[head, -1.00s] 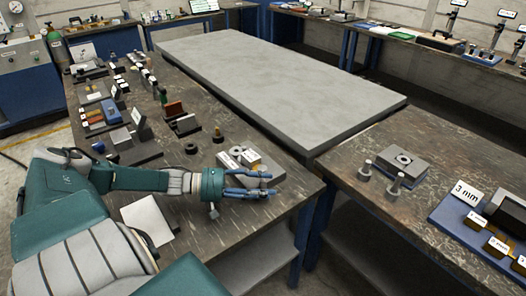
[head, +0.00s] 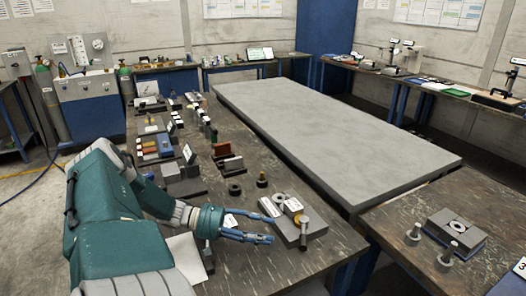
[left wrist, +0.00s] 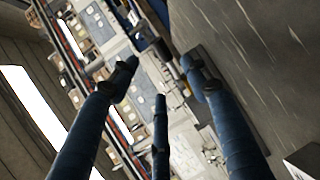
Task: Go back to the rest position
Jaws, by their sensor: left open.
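My left gripper (head: 272,229) is over the left dark worktop, with its blue fingers apart and nothing between them. A grey block (head: 300,222) with a silver ring and white labels stands just right of the fingertips in the head view. A small metal post (head: 304,232) stands at its front. Whether the fingers touch the block I cannot tell. My right gripper is in neither view.
Along the left worktop (head: 250,262) stand several small blocks and fixtures, a black ring (head: 234,189) and a small dark knob (head: 262,181). A large grey slab (head: 330,135) lies to the right. A block with a ring (head: 455,228) and two metal posts stand on the right bench.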

